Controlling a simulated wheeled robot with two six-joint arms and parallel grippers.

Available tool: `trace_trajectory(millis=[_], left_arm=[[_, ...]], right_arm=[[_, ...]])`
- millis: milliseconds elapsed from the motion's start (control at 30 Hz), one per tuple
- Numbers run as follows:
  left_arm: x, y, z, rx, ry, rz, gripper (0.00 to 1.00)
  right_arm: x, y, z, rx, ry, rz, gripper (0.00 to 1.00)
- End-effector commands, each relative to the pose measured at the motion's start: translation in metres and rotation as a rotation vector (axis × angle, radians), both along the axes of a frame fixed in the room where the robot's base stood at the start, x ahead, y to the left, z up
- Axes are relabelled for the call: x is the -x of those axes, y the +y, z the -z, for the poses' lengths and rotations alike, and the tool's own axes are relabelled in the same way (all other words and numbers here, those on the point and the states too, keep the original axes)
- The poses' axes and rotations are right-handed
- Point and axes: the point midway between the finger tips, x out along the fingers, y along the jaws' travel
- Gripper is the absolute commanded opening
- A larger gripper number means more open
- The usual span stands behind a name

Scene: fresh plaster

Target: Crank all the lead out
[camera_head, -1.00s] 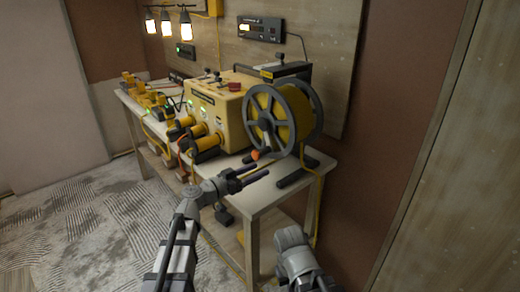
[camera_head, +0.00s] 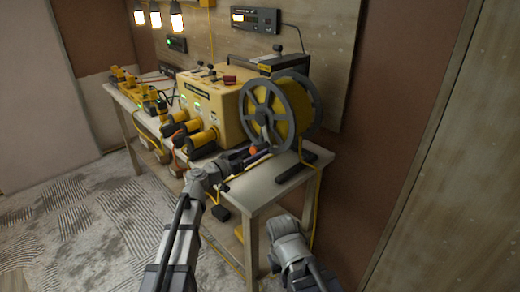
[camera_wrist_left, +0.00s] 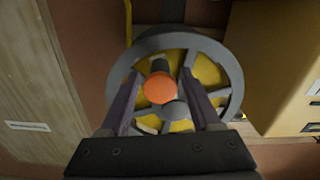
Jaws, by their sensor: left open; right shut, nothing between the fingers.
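The cable reel (camera_head: 268,118) has a grey spoked flange and stands on the near right end of the bench. Yellow lead (camera_head: 294,103) is wound on its drum, and a length hangs down by the bench's right side. The crank's orange knob (camera_head: 254,150) sits low on the flange. My left gripper (camera_head: 262,152) is at the knob. In the left wrist view its open fingers stand either side of the orange knob (camera_wrist_left: 160,88), without clearly gripping it. My right gripper (camera_head: 287,232) is low in front of the bench, shut and empty, its fingers hard to make out.
A yellow box (camera_head: 212,98) with yellow plugs on its front stands left of the reel. Several yellow tools (camera_head: 130,84) line the far end of the bench (camera_head: 258,190). A display unit (camera_head: 256,19) and lit lamps hang behind. The floor at left is clear.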

Motion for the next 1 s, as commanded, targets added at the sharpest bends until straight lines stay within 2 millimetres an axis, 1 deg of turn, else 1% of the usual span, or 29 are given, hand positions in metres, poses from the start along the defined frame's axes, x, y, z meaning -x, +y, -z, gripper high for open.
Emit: trace_trajectory(millis=[33,200,567,1000], left_arm=[[-0.007,-0.005,0.000,0.000,0.000,0.001,0.64],[-0.016,-0.015,0.000,0.000,0.000,0.001,0.64],[-0.018,-0.018,0.000,0.000,0.000,0.000,0.64],[-0.018,-0.018,0.000,0.000,0.000,0.000,0.15]], right_arm=[[0.000,0.000,0.000,0.000,0.000,0.000,0.00],[0.000,0.000,0.000,0.000,0.000,0.000,0.00],[0.000,0.000,0.000,0.000,0.000,0.000,0.00],[0.000,0.000,0.000,0.000,0.000,0.000,0.00]])
